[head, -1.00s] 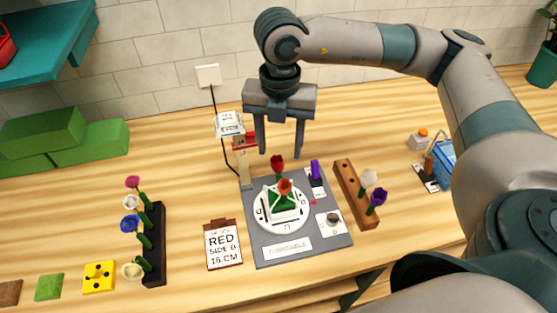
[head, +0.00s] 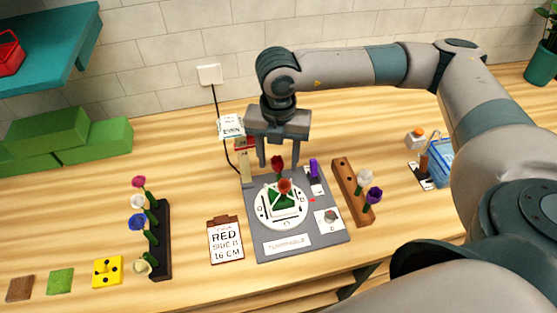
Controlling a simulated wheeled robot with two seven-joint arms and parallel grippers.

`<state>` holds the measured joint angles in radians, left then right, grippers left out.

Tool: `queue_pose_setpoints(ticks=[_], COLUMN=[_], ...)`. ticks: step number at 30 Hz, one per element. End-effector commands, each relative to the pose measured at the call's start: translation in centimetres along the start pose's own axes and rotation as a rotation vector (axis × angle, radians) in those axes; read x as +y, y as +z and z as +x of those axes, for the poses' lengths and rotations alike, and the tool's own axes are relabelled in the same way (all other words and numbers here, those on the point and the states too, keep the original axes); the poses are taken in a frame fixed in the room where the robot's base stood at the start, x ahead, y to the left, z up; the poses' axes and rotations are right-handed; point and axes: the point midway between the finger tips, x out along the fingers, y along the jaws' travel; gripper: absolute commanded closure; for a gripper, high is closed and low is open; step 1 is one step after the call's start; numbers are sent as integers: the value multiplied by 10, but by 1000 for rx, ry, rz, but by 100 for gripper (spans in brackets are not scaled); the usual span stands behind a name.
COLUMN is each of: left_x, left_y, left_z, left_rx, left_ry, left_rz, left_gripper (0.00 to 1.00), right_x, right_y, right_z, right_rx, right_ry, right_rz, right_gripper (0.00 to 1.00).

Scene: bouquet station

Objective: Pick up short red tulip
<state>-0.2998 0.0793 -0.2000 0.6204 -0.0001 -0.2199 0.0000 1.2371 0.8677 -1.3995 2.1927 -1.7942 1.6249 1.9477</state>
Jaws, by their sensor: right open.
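Two reddish blooms rise from the green block on the round white turntable (head: 262,214). The dark red tulip (head: 278,164) stands at the back, and an orange-red bloom (head: 285,186) is in front of it. Their stems are mostly hidden, so I cannot tell which is shorter. My right gripper (head: 278,160) is open, pointing down, with its fingers to either side of the dark red bloom in the picture. I cannot tell whether the bloom is truly between them or in front. My left gripper is out of view.
The turntable sits on a grey board (head: 257,246). A clipboard reading RED, 16 CM (head: 226,240) lies left of it. A dark rack (head: 163,262) holds several flowers at left; a wooden rack (head: 345,180) holds white and purple ones at right. A purple item (head: 313,167) stands nearby.

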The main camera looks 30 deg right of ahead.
Motion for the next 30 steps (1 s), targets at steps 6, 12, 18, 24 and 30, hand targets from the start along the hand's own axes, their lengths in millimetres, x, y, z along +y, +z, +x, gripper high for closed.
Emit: queue_pose_setpoints(ticks=[6, 12, 18, 24, 30], left_x=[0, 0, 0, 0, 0], left_y=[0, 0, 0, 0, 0], left_z=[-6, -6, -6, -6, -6], left_rx=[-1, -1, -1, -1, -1], left_ry=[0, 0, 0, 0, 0], left_rz=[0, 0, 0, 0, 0], left_gripper=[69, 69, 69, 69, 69], right_x=[0, 0, 0, 0, 0], right_y=[0, 0, 0, 0, 0], right_z=[11, 12, 11, 11, 11], right_rx=[0, -1, -1, -1, -1], right_ry=[0, 0, 0, 0, 0], right_rz=[-1, -1, -1, -1, -1], right_gripper=[50, 50, 50, 81, 81])
